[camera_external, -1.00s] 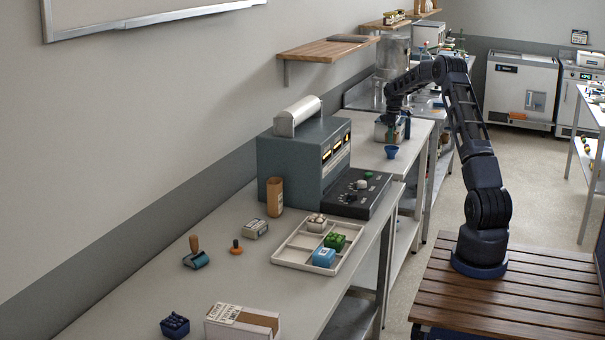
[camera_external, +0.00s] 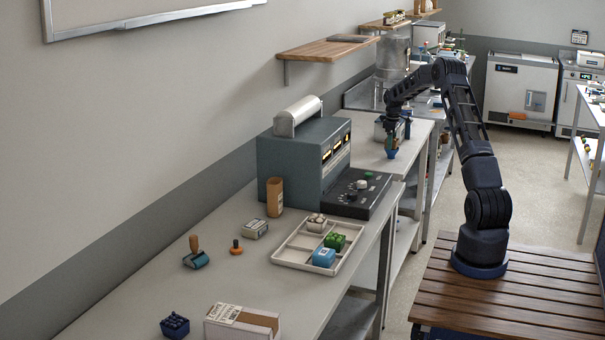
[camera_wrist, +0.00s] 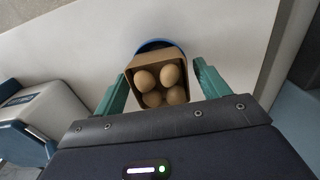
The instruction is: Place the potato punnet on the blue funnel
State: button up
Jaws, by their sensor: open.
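The potato punnet (camera_wrist: 157,64) is a small brown open box with several round, pale brown potatoes in it. In the wrist view it sits over the blue funnel (camera_wrist: 152,44), whose rim shows as an arc behind the punnet's far edge; the rest of the funnel is hidden. My gripper (camera_wrist: 161,76) is open, with one green finger on each side of the punnet. I cannot tell whether either finger touches it. In the external view my gripper (camera_external: 393,138) is right above the funnel (camera_external: 391,153) on the far bench, and the punnet is too small to make out clearly.
A pale and blue box-like unit (camera_wrist: 45,112) stands left of the punnet in the wrist view. The bench (camera_wrist: 215,40) is bare beside the funnel. Nearer the camera are a grey-green machine (camera_external: 290,160) and a sectioned tray (camera_external: 290,250).

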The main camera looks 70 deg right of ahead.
notch_tip(320, 180, up, 12)
jog(key=shift+r, duration=0.2)
dwell(0.4)
jog(key=w+a+r, duration=0.3)
jog(key=a+r, duration=0.3)
jog(key=a, duration=0.5)
jog(key=w+a+r, duration=0.3)
jog(key=a+r, duration=0.3)
jog(key=a, duration=0.4)
jog(key=s+a+r+t+h, duration=0.1)
jog(key=s+a+r, duration=0.15)
jog(key=a, duration=0.85)
jog(key=s+a+r+t, duration=0.1)
jog(key=a+r, duration=0.3)
jog(key=a, duration=0.7)
jog(key=s+a+t, duration=0.1)
jog(key=s+a, duration=0.4)
jog(key=a, duration=0.4)
jog(key=s+a, duration=0.6)
jog(key=a, duration=0.3)
jog(key=s+a+f, duration=0.3)
jog(key=s+a, duration=0.2)
jog(key=s, duration=0.3)
jog(key=s+a+f+t+y, duration=0.1)
jog(key=s+a+f, duration=0.3)
jog(key=s+a, duration=0.2)
jog(key=s, duration=0.2)
jog(key=shift+s+t, duration=0.3)
